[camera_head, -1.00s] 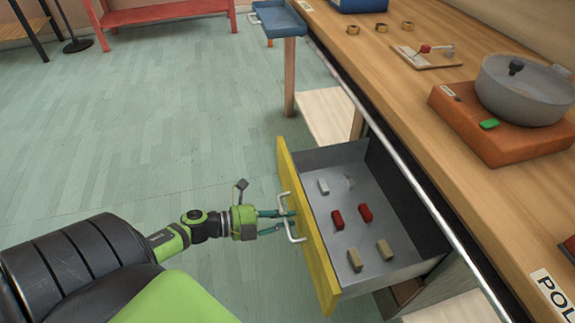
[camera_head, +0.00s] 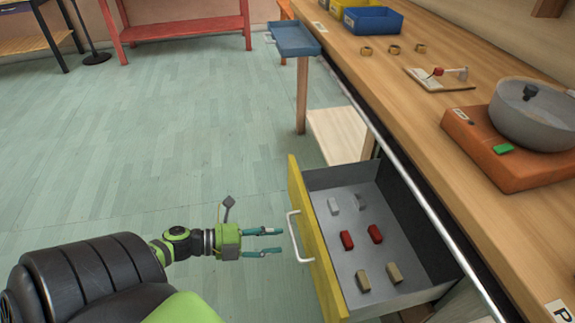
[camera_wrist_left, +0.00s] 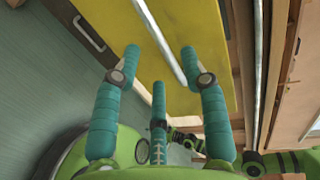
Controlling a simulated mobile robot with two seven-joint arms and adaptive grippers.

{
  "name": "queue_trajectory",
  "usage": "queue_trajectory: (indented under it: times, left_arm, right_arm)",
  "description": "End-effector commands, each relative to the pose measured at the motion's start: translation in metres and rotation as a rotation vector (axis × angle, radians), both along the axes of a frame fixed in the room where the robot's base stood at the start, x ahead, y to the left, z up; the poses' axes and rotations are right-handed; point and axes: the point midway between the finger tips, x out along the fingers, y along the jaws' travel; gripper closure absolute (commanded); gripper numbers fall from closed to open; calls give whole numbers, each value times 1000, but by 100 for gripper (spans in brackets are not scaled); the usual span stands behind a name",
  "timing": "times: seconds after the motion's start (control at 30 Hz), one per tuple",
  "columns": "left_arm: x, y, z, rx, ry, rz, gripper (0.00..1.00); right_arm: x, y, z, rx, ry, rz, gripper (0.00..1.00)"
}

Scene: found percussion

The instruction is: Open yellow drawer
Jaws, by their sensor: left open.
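The yellow drawer (camera_head: 316,247) stands pulled out from under the wooden workbench, with its grey inside showing. It holds red blocks (camera_head: 361,237), tan blocks (camera_head: 378,276) and pale grey blocks (camera_head: 346,203). Its white handle (camera_head: 296,236) is on the front face. My left gripper (camera_head: 281,243) is open and empty just left of the handle, with a small gap between. In the left wrist view, the open teal fingers (camera_wrist_left: 160,62) point at the yellow front (camera_wrist_left: 130,22), and the pale handle bar (camera_wrist_left: 163,45) shows between them. My right gripper is not in view.
The workbench top (camera_head: 420,100) holds an orange base (camera_head: 500,165) with a metal pot (camera_head: 540,118), a small lever board (camera_head: 440,80) and rings. A blue drawer (camera_head: 294,40) juts out further back. The green floor (camera_head: 150,150) left of the drawer is clear.

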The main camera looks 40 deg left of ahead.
Motion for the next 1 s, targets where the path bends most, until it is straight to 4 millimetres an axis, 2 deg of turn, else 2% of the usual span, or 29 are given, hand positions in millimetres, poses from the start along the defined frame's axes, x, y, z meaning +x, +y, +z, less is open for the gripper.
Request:
queue_trajectory:
  times: [0.1, 0.33, 1.0]
  left_arm:
    - [-21, 16, 4, 2, 4, 1, 56]
    - [-44, 34, 11, 1, 1, 0, 56]
    - [-48, 38, 13, 1, -1, 0, 56]
  right_arm:
    - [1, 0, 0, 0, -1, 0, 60]
    - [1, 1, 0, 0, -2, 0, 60]
    - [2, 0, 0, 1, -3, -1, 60]
